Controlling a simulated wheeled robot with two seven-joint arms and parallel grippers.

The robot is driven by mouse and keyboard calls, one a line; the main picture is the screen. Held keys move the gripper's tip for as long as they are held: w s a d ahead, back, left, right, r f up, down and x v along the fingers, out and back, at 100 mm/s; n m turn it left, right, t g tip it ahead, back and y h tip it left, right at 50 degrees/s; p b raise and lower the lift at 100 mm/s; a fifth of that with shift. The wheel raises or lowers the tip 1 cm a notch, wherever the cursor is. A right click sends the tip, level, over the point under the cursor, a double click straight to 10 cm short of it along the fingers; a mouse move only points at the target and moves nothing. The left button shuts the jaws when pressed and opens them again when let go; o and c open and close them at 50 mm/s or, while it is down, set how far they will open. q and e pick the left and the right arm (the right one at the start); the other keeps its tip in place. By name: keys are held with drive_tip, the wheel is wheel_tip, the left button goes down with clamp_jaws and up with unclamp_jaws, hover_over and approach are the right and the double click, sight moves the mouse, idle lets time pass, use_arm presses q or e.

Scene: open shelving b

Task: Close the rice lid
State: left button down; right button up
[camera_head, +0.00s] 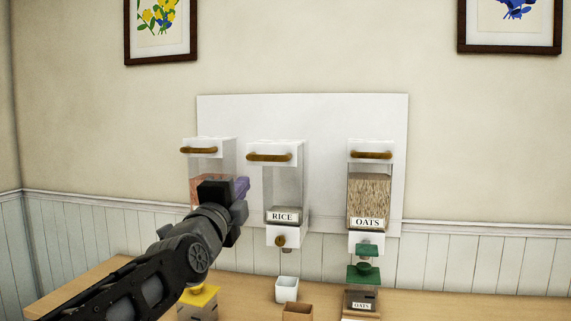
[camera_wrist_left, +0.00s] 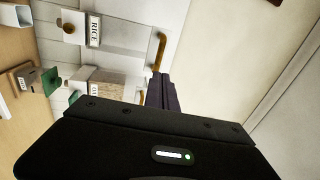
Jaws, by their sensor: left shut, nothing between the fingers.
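The rice dispenser (camera_head: 285,190) is a clear box with a RICE label, mounted on the white wall board between two others. Its white lid (camera_head: 283,147) carries a brown bar handle (camera_head: 268,157); I cannot tell whether the lid is fully down. In the wrist view the dispenser (camera_wrist_left: 125,38) appears sideways, with its handle (camera_wrist_left: 159,50) near the finger tips. My left gripper (camera_head: 243,187) is shut and empty, left of the rice dispenser in the head view and in front of the left dispenser. Its purple-dark fingers (camera_wrist_left: 163,93) also show in the wrist view. My right gripper is out of view.
The left dispenser (camera_head: 227,154) is partly hidden by my arm. The oats dispenser (camera_head: 369,190) hangs on the right. Below, the wooden counter (camera_head: 85,285) holds a white cup (camera_head: 287,289), a brown box (camera_head: 297,312) and a yellow-topped container (camera_head: 203,297).

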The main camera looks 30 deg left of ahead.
use_arm(q)
drive_tip(key=shift+d, duration=0.1)
idle(0.3)
drive_tip(key=p, duration=0.4)
approach(265, 159)
drive_tip(key=x, duration=0.7)
